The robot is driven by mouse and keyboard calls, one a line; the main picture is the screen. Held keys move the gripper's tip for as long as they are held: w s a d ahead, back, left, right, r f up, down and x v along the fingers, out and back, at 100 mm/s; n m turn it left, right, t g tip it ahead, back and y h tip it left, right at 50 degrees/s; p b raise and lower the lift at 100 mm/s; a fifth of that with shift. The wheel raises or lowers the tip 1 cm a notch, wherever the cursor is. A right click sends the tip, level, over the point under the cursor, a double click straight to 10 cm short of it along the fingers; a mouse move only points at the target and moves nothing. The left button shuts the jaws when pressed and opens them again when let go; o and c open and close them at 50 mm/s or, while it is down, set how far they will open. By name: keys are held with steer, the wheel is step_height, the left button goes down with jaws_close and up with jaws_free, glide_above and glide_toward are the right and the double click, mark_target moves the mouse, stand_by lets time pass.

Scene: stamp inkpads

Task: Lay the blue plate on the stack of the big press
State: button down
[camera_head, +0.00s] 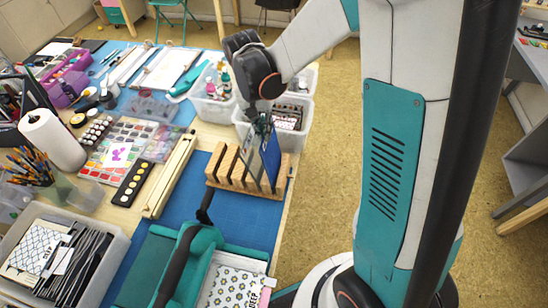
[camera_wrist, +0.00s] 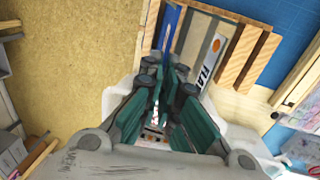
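The blue plate (camera_head: 270,158) stands upright at the right end of a wooden slotted rack (camera_head: 214,182). In the wrist view the blue plate (camera_wrist: 170,28) appears edge-on, just beyond my fingertips. My gripper (camera_head: 262,127) points down at the plate's top edge. In the wrist view my gripper (camera_wrist: 166,72) has its fingertips close together, in line with the plate. I cannot tell whether they grip it. The big teal press (camera_head: 203,240) is at the bottom of the head view. A white patterned sheet (camera_head: 236,287) lies on its bed.
Another plate with lettering (camera_wrist: 213,60) stands in the rack beside the blue one. White bins (camera_head: 240,113) stand close behind the rack. A paint palette (camera_head: 116,155) and a crate of plates (camera_head: 118,244) are to the left.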

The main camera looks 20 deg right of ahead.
steer(key=r, duration=0.1)
steer(key=r+p, duration=0.2)
steer(key=r, duration=0.1)
steer(key=shift+w+a, duration=0.2)
steer(key=shift+a, duration=0.05)
steer(key=shift+f, duration=0.1)
